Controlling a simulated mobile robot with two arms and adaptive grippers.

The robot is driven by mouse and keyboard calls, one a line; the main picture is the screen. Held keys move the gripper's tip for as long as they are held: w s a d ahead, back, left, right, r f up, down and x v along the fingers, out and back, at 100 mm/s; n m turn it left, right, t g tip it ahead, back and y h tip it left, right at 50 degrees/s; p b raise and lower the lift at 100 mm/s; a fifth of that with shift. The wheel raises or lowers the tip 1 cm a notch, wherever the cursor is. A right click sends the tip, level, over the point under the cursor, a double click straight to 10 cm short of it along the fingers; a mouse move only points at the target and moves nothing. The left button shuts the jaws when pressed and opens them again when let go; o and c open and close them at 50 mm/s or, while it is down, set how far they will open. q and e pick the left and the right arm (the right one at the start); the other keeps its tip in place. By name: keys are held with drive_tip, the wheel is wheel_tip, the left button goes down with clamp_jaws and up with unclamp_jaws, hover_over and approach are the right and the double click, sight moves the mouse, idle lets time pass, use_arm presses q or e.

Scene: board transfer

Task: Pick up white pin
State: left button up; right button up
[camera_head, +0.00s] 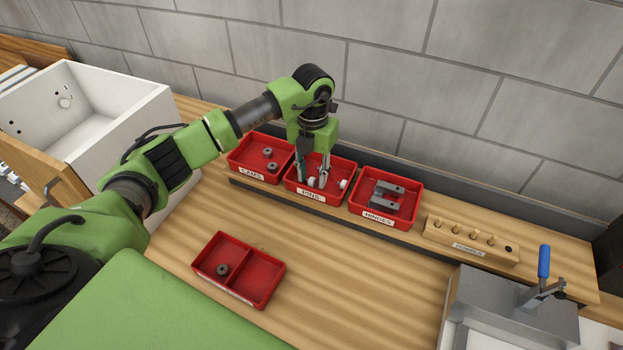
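The red bin labelled PINS (292,185) stands in the middle of a row at the back of the bench. Small white pins lie in it: one white pin (311,182) is low between my fingers, and another white pin (343,184) is near the bin's right wall. My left gripper (312,178) points down into this bin. Its two fingers are apart, one on either side of the first pin, with no clear contact. The fingers hide part of the bin floor. My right gripper is not in view.
A red CAMS bin (232,159) stands left and a red HINGES bin (418,206) right, close beside the PINS bin. A wooden dowel block (470,240) is further right. A two-part red tray (242,272) with a dark cam (222,269) lies in front. A white box (120,125) stands left.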

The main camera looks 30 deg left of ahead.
use_arm(q)
drive_tip(key=c, duration=0.6)
